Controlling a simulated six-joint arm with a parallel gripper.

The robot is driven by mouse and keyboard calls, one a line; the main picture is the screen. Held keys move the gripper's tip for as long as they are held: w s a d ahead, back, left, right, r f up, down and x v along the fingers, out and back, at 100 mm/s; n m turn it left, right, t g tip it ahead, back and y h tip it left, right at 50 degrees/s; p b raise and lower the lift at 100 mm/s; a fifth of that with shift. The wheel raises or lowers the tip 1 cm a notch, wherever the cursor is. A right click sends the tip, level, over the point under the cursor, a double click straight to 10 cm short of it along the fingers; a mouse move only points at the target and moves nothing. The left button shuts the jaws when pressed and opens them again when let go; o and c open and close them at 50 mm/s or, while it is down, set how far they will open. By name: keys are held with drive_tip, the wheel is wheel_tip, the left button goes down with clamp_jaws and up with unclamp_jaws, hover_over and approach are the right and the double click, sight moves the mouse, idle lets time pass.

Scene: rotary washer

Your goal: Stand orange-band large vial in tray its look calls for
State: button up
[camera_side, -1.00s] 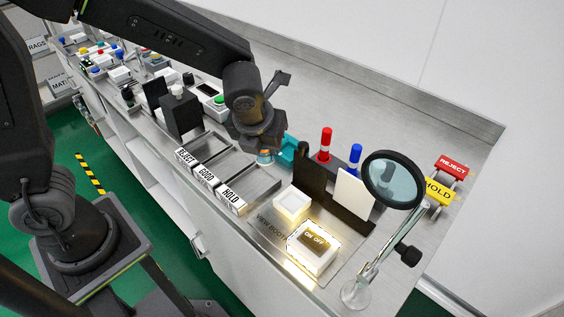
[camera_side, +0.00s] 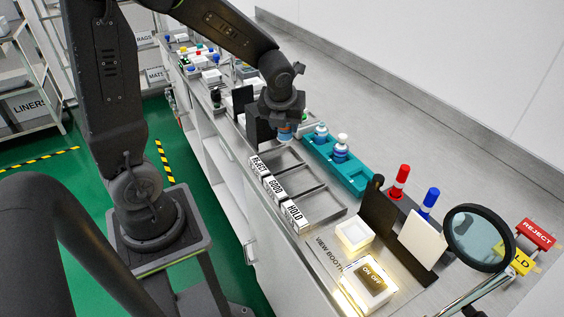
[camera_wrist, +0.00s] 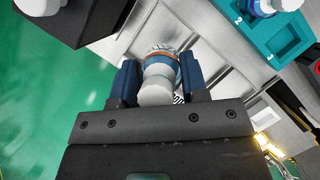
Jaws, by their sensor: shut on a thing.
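My gripper (camera_side: 284,122) is shut on a large vial (camera_side: 284,136), held upright or nearly so over the far end of the tray labelled REJECT (camera_side: 287,155). In the wrist view my gripper's blue fingers (camera_wrist: 158,84) close on the vial (camera_wrist: 156,92), which shows a white cap, a blue part and a thin orange band. Whether its base touches the tray is hidden. The GOOD tray (camera_side: 305,179) and HOLD tray (camera_side: 325,204) lie beside it and look empty.
A teal rack (camera_side: 352,180) with blue-and-white vials stands behind the trays; it also shows in the wrist view (camera_wrist: 262,40). A black panel (camera_side: 378,212), lit view booth and magnifier (camera_side: 478,238) stand to the right. A dark box stands left of my gripper.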

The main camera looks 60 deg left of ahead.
sight(281, 134)
drive_tip(key=f, duration=0.2)
drive_tip(key=a+f, duration=0.1)
drive_tip(key=f, duration=0.1)
drive_tip(key=shift+s+a+f, duration=0.1)
drive_tip(key=shift+s, duration=0.1)
drive_tip(key=shift+f, duration=2.05)
drive_tip(key=shift+f, duration=0.15)
drive_tip(key=o, duration=1)
